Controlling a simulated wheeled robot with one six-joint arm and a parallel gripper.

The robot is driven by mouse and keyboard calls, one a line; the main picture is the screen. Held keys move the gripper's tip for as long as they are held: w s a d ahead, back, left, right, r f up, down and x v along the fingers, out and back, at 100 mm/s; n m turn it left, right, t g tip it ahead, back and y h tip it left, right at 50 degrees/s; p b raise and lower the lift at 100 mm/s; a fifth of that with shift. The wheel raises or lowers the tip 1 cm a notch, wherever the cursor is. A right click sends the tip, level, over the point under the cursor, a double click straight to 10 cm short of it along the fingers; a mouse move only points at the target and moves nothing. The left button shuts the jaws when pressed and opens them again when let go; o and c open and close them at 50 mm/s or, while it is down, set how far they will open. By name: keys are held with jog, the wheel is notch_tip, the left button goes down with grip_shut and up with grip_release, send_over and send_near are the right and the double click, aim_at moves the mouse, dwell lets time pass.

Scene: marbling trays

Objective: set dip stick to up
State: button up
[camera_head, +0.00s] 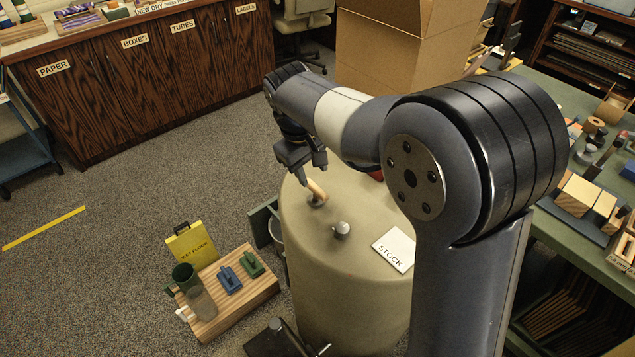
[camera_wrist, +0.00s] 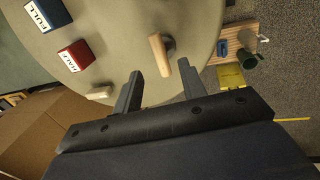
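The pale tan drum (camera_head: 300,235) stands upright in front of me. A short wooden handle (camera_head: 317,192), which looks like the dip stick's, is on its top near the left edge. In the wrist view the wooden handle (camera_wrist: 160,55) sits on a small grey mount. My gripper (camera_head: 308,172) is open just above the handle. In the wrist view my gripper (camera_wrist: 160,68) has one finger on each side of the handle's near end, with gaps. I cannot tell how deep the fingers reach. No stick below the handle shows.
A blue FULL block (camera_wrist: 48,13) and red HALF block (camera_wrist: 75,56) are on the drum top, with a pale block (camera_wrist: 100,92). A metal knob (camera_head: 341,230) and STOCK card (camera_head: 394,249) are there too. A wooden board (camera_head: 262,290) lies left; a cardboard box (camera_head: 395,50) stands behind.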

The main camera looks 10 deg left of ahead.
aim_at(318, 189)
jog(key=f, duration=0.4)
jog(key=w+d+f, duration=0.1)
jog(key=f, duration=0.1)
jog(key=shift+f, duration=0.15)
grip_shut()
dwell(0.4)
